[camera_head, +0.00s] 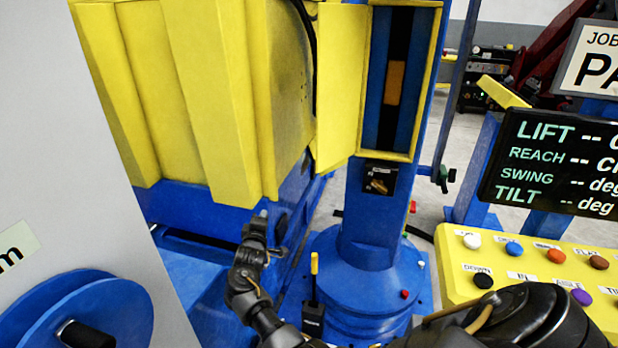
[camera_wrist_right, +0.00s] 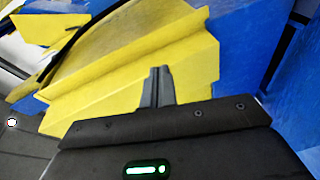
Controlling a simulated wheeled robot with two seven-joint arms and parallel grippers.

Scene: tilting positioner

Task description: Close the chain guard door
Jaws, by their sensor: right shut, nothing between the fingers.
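The chain guard door (camera_head: 341,85) is a yellow panel standing open at the left edge of a tall opening in the blue column (camera_head: 370,225). Inside the opening, a dark chain strip and an orange block (camera_head: 395,83) show. My right gripper (camera_head: 262,214) is shut and empty, below and left of the door and apart from it in the head view. In the right wrist view its fingers (camera_wrist_right: 158,76) stand together before yellow panels (camera_wrist_right: 120,65); I cannot tell whether one is the door. My left gripper is not in view.
A large yellow ribbed housing (camera_head: 190,90) stands left of the column. A yellow button panel (camera_head: 540,262) and a dark display (camera_head: 560,165) are at right. A small yellow-topped lever (camera_head: 314,285) stands near the column's base.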

